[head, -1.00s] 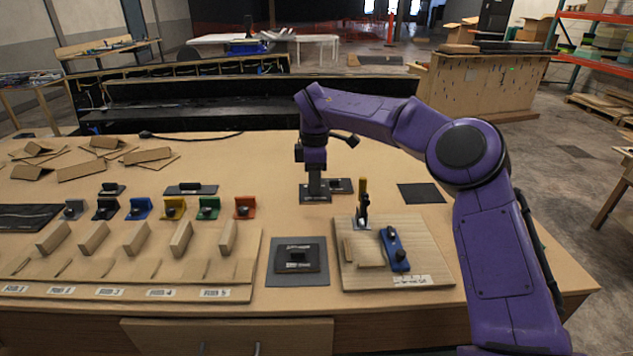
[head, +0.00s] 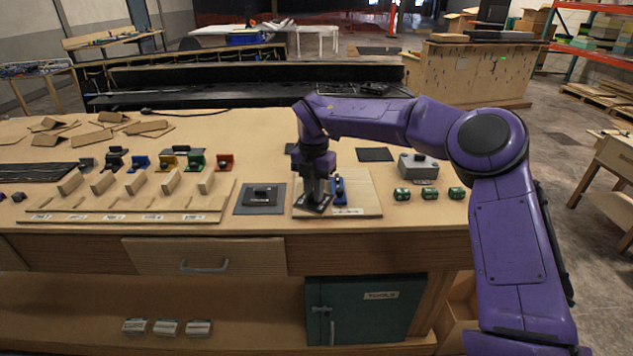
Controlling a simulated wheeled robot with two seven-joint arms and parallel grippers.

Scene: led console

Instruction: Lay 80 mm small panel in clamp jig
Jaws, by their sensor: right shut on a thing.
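My right gripper (head: 318,190) is shut on a small dark flat panel (head: 312,206), whose edges show below the fingers. The panel is over the left front part of the clamp jig (head: 365,207), a light wooden board. I cannot tell whether the panel touches the jig. A blue clamp piece (head: 339,190) stands on the board just right of the gripper. The gripper and panel hide the left part of the jig. My left gripper is out of view.
A dark square mat (head: 243,207) with a dark plate lies left of the jig. A grey box (head: 418,168) and green round parts (head: 429,193) stand to the right. A slotted wooden rack (head: 130,215) and colored blocks (head: 195,161) fill the left side.

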